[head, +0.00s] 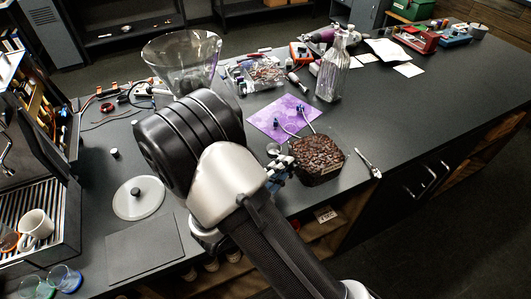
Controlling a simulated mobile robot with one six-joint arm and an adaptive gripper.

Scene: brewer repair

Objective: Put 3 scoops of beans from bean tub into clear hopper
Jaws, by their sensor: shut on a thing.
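The bean tub (318,158) is full of dark brown beans and stands near the counter's front edge. The clear hopper (182,58) is a wide, see-through funnel at the upper left. Its lower part is hidden behind my arm. My gripper (281,168) is at the left side of the bean tub, partly hidden by my wrist. It is shut on what looks like a small metal scoop (272,150), whose round end shows just left of the tub. I cannot tell whether the scoop holds beans.
A spoon-like tool (368,163) lies right of the tub. A purple mat (284,117) lies behind it, with a glass bottle (334,72) beyond. A round lid (138,198) and cups (36,228) are at left. The counter's right side (430,115) is clear.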

